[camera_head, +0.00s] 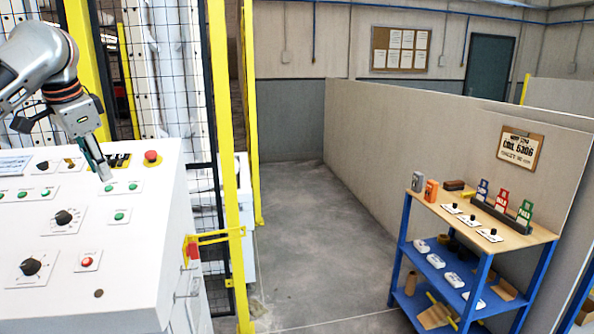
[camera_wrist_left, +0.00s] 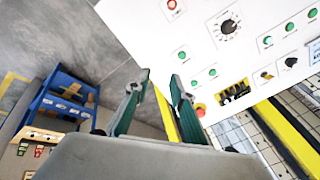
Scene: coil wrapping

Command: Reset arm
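My left gripper (camera_head: 100,170) comes in from the left over the white control panel (camera_head: 130,235), its fingers pointing down near the panel's far part. In the left wrist view its two green-grey fingertips (camera_wrist_left: 159,80) stand apart with nothing between them. A yellow plate with black switches (camera_head: 119,161) lies just right of the fingers, and a red button (camera_head: 151,156) sits beyond it. Whether the fingertips touch the panel is unclear. My right gripper shows in neither view.
The panel also carries green buttons (camera_head: 119,216), black knobs (camera_head: 64,217) and another red button (camera_head: 86,262). A yellow post (camera_head: 233,200) and mesh fence stand beside it. A blue-framed shelf (camera_head: 400,255) stands right. The floor (camera_head: 310,230) between is clear.

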